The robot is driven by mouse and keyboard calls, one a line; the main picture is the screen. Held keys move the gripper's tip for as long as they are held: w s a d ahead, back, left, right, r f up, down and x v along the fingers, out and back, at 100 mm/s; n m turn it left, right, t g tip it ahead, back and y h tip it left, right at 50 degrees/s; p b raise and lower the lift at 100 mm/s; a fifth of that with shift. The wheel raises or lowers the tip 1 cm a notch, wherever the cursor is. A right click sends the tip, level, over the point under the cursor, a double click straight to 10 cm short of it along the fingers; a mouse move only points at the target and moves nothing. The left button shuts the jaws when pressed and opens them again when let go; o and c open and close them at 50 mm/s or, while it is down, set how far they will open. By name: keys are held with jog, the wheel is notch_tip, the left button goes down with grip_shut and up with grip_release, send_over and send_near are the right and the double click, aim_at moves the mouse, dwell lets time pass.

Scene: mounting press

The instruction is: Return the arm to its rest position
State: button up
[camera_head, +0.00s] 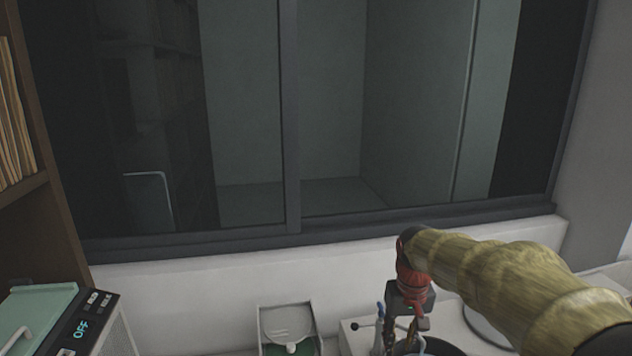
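My arm, in a yellowish sleeve, reaches in from the lower right of the head view. It ends at a red wrist part, with my gripper (402,335) below it, pointing down at the bottom edge of the picture. The gripper is small and dark, and its fingertips are hard to make out among the items around them, so I cannot tell whether it is open, shut or holding something.
A mint-lidded device (40,310) showing "OFF" stands at the lower left, below a wooden shelf (45,210) with folders. A clear-topped box (287,326) stands at bottom centre. A dark-framed window (290,120) fills the back. White ledge (200,285) is bare.

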jog(key=s+f+t+b, duration=0.1)
jog(key=s+f+b, duration=0.2)
jog(key=s+b, duration=0.2)
jog(key=s+f+t+b, duration=0.2)
jog(key=s+f+b, duration=0.2)
jog(key=s, duration=0.8)
jog(key=s+f+t+b, duration=0.1)
jog(key=s+f+b, duration=0.3)
jog(key=s+b, duration=0.3)
jog(key=shift+s+f+t, duration=0.25)
jog(key=shift+s+t, duration=0.05)
jog(key=shift+s, duration=0.55)
jog(key=shift+r, duration=0.1)
